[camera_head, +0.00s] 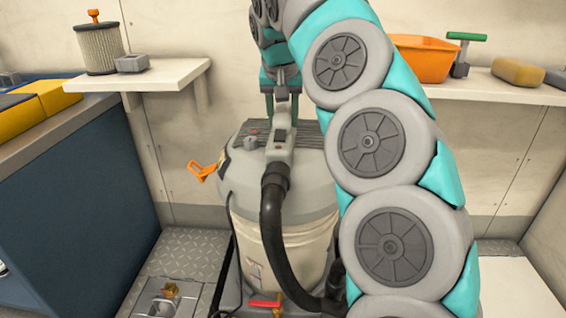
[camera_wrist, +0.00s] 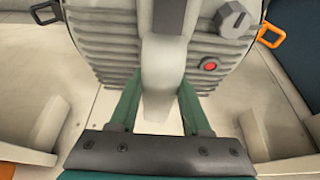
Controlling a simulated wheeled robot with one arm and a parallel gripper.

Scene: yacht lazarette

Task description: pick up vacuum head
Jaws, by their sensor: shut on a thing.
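The vacuum head (camera_head: 248,178) is a grey domed lid with a ribbed dark top, a hose and an orange latch. It sits over the pale drum (camera_head: 292,258) in the head view; I cannot tell whether there is a gap between them. My gripper (camera_head: 282,92) comes down from above and is shut on the head's upright handle. In the wrist view, the two green fingers of my gripper (camera_wrist: 160,100) stand on either side of the pale handle. The ribbed head (camera_wrist: 110,45) shows beyond, with a red button and a grey knob. My arm hides the drum's right side.
A left shelf (camera_head: 160,75) holds a filter cartridge (camera_head: 100,48) and a small grey box. A right shelf (camera_head: 480,88) holds an orange bin (camera_head: 425,58), a green-handled tool and a sponge. A blue cabinet (camera_head: 75,190) stands left. A black hose (camera_head: 272,240) runs down the front.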

